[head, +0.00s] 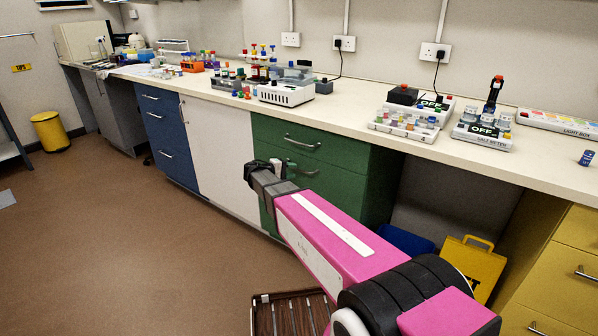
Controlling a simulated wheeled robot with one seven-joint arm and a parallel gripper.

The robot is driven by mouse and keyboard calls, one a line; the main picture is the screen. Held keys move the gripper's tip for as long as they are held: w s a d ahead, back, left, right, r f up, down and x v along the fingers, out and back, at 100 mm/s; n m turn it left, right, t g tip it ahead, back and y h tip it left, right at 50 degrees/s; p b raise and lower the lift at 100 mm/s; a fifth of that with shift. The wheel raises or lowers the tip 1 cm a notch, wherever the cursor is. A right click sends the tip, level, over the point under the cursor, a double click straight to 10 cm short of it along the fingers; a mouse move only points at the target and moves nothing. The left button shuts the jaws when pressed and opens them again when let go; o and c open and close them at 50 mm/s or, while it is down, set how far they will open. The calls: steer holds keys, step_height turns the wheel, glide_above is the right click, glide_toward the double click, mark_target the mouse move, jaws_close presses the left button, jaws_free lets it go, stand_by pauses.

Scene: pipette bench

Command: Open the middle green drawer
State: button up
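The green drawer unit (345,152) stands under the bench in the middle of the view. Its top drawer has a curved metal handle (302,142). Below it is the middle green drawer (338,186), with part of its handle (306,171) showing just right of my gripper. Both drawers look shut. My pink arm reaches from the lower right up to the unit's front and hides much of its lower part. My gripper (268,168) is at the unit's left side, close to the middle drawer's handle. Its fingers are dark and small, so I cannot tell whether they are open or touch the handle.
A white cabinet door (221,152) and blue drawers (168,138) are to the left, yellow drawers (560,275) to the right. A blue bin (406,241) and a yellow sign (476,263) stand right of the green unit. The brown floor (130,240) at left is clear.

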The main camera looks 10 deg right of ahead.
mark_target(298, 170)
steer(key=shift+x, duration=2.2)
jaws_close()
steer(key=shift+a, duration=0.15)
